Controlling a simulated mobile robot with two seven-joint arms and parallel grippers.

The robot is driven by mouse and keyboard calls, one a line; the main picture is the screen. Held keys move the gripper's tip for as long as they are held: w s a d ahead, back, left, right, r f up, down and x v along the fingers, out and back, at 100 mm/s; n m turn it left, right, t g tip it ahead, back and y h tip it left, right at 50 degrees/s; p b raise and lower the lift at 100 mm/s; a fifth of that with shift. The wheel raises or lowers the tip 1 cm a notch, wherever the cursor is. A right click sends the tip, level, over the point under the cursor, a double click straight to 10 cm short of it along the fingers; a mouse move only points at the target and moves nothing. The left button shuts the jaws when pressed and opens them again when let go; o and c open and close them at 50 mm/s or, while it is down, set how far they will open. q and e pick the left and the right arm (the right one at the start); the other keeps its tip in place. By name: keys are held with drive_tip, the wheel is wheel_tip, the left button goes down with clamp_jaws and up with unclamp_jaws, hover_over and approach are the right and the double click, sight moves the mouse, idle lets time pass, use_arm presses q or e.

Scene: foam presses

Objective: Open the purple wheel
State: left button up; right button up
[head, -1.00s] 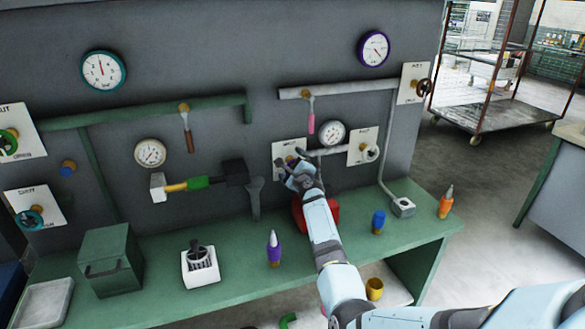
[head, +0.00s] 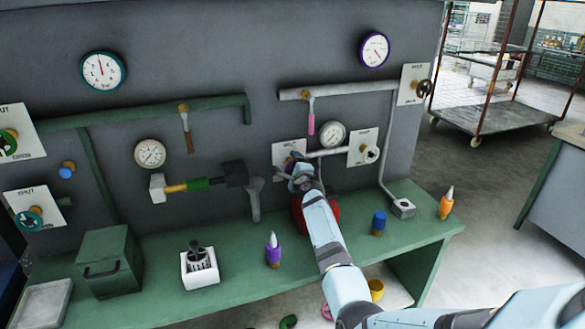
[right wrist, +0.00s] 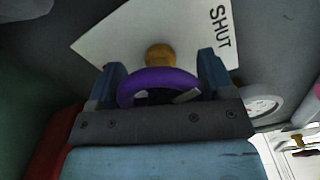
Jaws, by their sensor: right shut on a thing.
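The purple wheel (right wrist: 158,84) sits on a brass hub in front of a white plate (right wrist: 150,25) marked SHUT in the right wrist view. My right gripper (right wrist: 160,78) has one finger on each side of the wheel and is shut on it. In the head view the plate (head: 283,149) is on the grey wall, left of a small gauge. There my right gripper (head: 298,176) covers most of the wheel. My left gripper is not in view.
A green bench (head: 235,279) runs below the wall. A red object (head: 300,216) is behind my right arm. A purple-bodied bottle (head: 273,250), a blue-capped one (head: 378,222) and an orange one (head: 446,203) stand on the bench. A grey pipe (head: 335,92) runs above.

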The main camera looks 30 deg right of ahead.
drive_tip(key=shift+f+n, duration=0.2)
drive_tip(key=shift+n, duration=7.2)
drive_tip(key=o, duration=0.9)
